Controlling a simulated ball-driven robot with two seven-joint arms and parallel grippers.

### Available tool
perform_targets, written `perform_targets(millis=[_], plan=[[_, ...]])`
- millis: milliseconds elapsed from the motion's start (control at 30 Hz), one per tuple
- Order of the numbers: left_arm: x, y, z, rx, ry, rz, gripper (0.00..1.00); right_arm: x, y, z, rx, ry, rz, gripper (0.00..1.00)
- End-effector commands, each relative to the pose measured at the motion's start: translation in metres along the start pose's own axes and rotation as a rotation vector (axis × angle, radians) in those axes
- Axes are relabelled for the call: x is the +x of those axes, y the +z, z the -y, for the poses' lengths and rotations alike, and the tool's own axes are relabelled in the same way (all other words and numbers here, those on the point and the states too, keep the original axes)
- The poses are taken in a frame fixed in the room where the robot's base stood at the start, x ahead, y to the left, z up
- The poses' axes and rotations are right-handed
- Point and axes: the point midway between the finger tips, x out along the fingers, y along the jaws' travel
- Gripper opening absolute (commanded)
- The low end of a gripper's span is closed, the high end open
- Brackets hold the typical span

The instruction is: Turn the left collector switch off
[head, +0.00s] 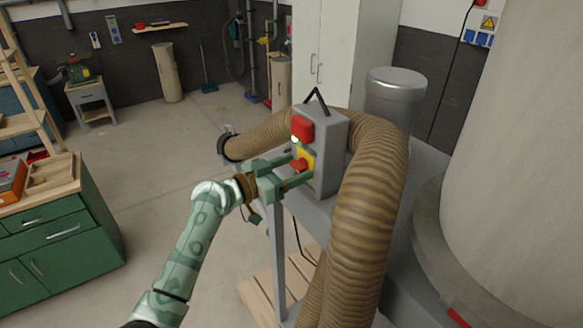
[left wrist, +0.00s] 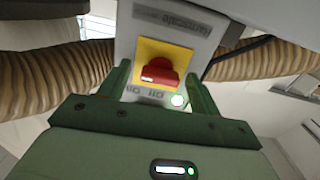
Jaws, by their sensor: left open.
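The collector switch is a red rotary knob (head: 300,165) on a yellow plate (head: 307,157), on the face of a grey control box (head: 328,150). It also shows in the left wrist view as a red knob (left wrist: 160,72) on a yellow plate (left wrist: 146,50), with ON and OFF lettering upside down beside it. A small lit lamp (left wrist: 178,100) sits near the lettering. My left gripper (head: 296,171) is open, with one finger on each side of the knob. In the left wrist view a gap shows between each finger and the knob. My right gripper is not in view.
A larger red part (head: 302,127) sits above the yellow plate on the box. A thick ribbed brown hose (head: 365,220) curves behind and right of the box. A wooden pallet (head: 262,297) lies below. A green drawer cabinet (head: 60,235) stands left, with open floor between.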

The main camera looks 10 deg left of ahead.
Motion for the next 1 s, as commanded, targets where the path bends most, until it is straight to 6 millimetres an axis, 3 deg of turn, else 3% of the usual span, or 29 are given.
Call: perform_targets(millis=[33,200,633,1000], plan=[[0.000,0.000,0.000,0.000,0.000,0.000,0.64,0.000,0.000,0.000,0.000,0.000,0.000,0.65],[0.000,0.000,0.000,0.000,0.000,0.000,0.19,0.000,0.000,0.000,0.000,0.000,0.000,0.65],[-0.001,0.001,0.000,-0.064,0.001,0.001,0.19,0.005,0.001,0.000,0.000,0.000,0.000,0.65],[-0.001,0.002,0.001,-0.350,0.000,0.002,0.19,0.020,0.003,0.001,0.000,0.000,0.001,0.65]])
